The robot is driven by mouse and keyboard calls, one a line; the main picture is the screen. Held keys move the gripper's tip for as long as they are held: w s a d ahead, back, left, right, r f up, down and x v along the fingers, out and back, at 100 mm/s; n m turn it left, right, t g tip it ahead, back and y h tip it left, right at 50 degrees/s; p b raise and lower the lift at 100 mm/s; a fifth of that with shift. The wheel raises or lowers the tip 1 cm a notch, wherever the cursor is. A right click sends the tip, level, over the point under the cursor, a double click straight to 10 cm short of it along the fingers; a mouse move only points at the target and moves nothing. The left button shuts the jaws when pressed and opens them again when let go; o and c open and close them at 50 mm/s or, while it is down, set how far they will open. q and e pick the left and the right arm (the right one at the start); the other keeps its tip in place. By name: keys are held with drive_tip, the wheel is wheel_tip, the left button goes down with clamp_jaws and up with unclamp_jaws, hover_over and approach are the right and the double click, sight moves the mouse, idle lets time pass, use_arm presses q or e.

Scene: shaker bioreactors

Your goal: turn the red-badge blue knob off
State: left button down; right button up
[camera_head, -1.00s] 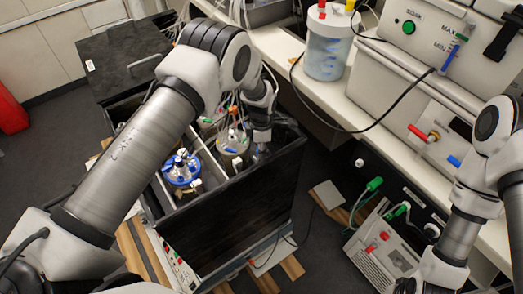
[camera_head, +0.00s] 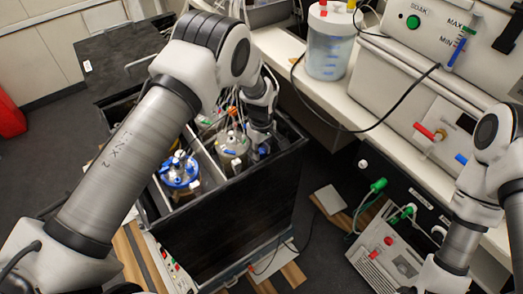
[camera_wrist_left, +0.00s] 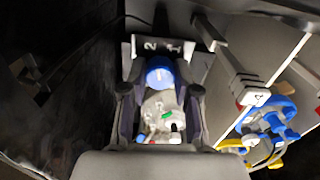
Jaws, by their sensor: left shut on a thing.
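A blue knob (camera_wrist_left: 160,72) with a pale mark on its top sits between the fingers of my left gripper (camera_wrist_left: 160,92) in the left wrist view. The gripper is shut on it. A white label reading 2 and 1 (camera_wrist_left: 160,46) is just beyond the knob. I cannot make out a red badge on the knob. In the head view my left gripper (camera_head: 260,142) reaches down inside the right end of the dark box (camera_head: 235,225), and the knob is mostly hidden there. The right arm shows at the right edge, but its gripper is out of view.
A blue-lidded vessel (camera_head: 179,170) and a grey-lidded vessel (camera_head: 231,146) with tubes stand in the box beside the gripper. Box walls are close around it. A clear container (camera_head: 330,42) stands on the white bench. A grey unit (camera_head: 388,250) is at lower right.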

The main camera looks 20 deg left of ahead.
use_arm(q)
drive_tip(key=m, duration=0.5)
drive_tip(key=shift+s+f+m, duration=0.15)
drive_tip(key=shift+m, duration=0.15)
drive_tip(key=m, duration=0.5)
drive_tip(key=shift+a, duration=0.1)
drive_tip(key=m, duration=0.5)
drive_tip(key=shift+m+p, duration=0.3)
drive_tip(key=shift+m, duration=0.1)
drive_tip(key=m, duration=0.5)
drive_tip(key=shift+p, duration=0.3)
drive_tip(key=c, duration=0.9)
unclamp_jaws()
drive_tip(key=shift+o, duration=0.2)
